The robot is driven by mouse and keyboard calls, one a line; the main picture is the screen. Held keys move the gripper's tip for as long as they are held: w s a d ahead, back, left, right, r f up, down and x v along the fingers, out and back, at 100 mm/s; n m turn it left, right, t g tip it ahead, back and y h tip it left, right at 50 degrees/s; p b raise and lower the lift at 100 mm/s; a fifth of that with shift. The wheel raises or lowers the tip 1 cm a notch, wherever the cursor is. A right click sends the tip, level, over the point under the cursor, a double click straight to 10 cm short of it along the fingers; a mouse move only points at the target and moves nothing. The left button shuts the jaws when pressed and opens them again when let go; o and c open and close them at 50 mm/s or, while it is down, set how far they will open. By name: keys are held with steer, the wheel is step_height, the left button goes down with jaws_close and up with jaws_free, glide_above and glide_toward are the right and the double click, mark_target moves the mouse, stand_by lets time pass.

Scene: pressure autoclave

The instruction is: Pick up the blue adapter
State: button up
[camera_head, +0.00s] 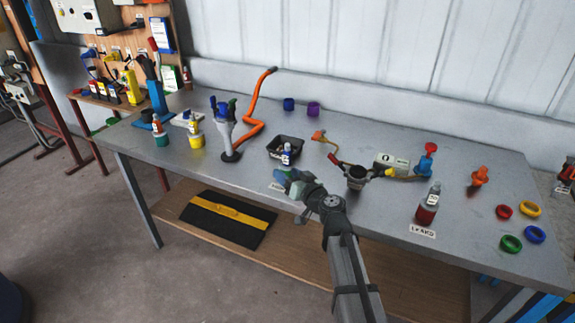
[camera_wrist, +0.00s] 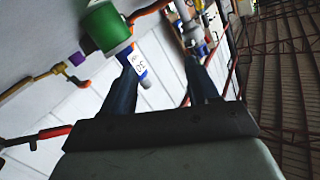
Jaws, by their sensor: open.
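A short blue cylinder (camera_head: 289,104), which looks like the blue adapter, stands at the back of the grey table beside a similar purple one (camera_head: 313,109). A blue ring (camera_head: 535,234) also lies at the right end. My gripper (camera_head: 288,184) is over the front middle of the table, well short of the blue cylinder. In the wrist view my gripper (camera_wrist: 162,62) has its two fingers spread apart, with nothing held between them. A green cylinder (camera_wrist: 107,28) shows close by the left finger, and the purple one (camera_wrist: 75,58) is farther left.
A black tray (camera_head: 287,147) with a small blue-labelled bottle near it lies behind my gripper. An orange bent pipe (camera_head: 253,112) rises at the left. A dark cup with handles (camera_head: 356,178) and a red bottle (camera_head: 428,204) stand to the right. The table around the blue cylinder is clear.

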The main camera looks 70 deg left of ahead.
mark_target(290, 150)
steer(key=w+d+r+n+t+y, duration=0.1)
steer(key=w+r+n, duration=0.15)
steer(key=w, duration=0.35)
steer(key=shift+n, duration=0.25)
steer(key=a, duration=0.2)
steer(key=s+a, duration=0.1)
steer(key=a, duration=0.4)
steer(key=shift+s+a+f, duration=0.1)
steer(key=shift+s+a, duration=0.15)
steer(key=shift+a, duration=0.15)
steer(key=shift+s+a+f, duration=0.1)
steer(key=shift+s+a, duration=0.15)
steer(key=shift+a, duration=0.65)
steer(key=shift+s+a+f, duration=0.1)
steer(key=shift+s+a, duration=0.15)
steer(key=shift+a, duration=0.7)
steer(key=shift+s+a+f, duration=0.1)
steer(key=shift+s+a, duration=0.15)
steer(key=shift+a, duration=0.65)
steer(key=shift+c, duration=0.3)
jaws_close()
